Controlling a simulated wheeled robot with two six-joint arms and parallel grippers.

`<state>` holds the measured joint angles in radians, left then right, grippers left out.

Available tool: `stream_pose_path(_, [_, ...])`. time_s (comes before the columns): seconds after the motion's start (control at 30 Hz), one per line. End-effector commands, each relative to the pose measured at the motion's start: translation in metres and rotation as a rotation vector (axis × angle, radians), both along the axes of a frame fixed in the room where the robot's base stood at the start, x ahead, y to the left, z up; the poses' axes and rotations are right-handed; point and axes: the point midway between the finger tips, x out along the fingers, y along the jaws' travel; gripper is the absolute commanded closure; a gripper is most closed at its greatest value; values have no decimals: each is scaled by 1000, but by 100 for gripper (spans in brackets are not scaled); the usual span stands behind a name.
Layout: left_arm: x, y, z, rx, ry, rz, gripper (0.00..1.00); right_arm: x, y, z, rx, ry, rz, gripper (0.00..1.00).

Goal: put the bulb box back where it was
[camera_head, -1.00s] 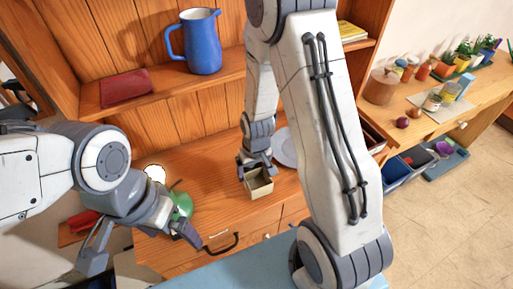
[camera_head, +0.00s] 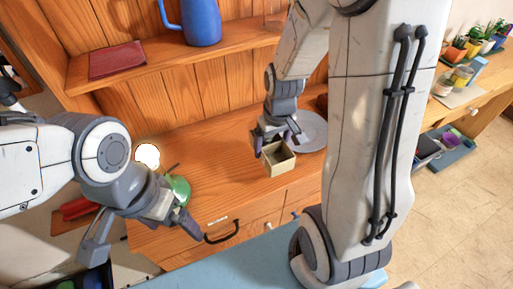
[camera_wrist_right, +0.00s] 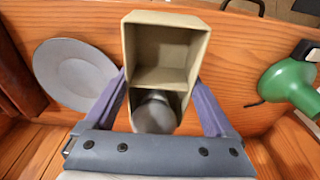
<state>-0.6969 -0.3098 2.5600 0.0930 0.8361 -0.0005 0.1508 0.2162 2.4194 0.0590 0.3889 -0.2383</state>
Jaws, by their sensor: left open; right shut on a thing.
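The bulb box (camera_head: 278,162) is a small beige open box with a divider. My right gripper (camera_head: 275,143) is shut on it and holds it over the wooden cabinet top, near the front edge. In the right wrist view the box (camera_wrist_right: 166,55) sits between the purple fingers; one compartment is empty and the other holds a round grey thing (camera_wrist_right: 153,112). I cannot tell whether the box touches the surface. My left gripper (camera_head: 143,238) is open and empty, in front of the green lamp (camera_head: 179,189).
A grey plate (camera_head: 313,131) lies just right of the box. A drawer with a black handle (camera_head: 222,236) is below. The cabinet top between lamp and box is clear.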

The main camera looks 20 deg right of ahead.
Motion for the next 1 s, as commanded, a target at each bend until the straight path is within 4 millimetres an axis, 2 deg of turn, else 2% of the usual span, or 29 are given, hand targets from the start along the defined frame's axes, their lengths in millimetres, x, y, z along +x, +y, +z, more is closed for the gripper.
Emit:
stream_pose_path(0.13, [0,0,7,0,0,0,0,31,14,-19,1,3,3,65])
stream_pose_path(0.33, [0,0,10,0,0,0,0,56,24,-36,0,0,2,65])
stream_pose_path(0.47, [0,0,11,0,0,0,0,60,26,-43,0,1,0,65])
stream_pose_path(0.7, [0,0,15,0,0,0,0,59,26,-75,1,2,0,65])
stream_pose_path(1.0, [0,0,15,0,0,0,0,60,25,-79,0,-2,0,65])
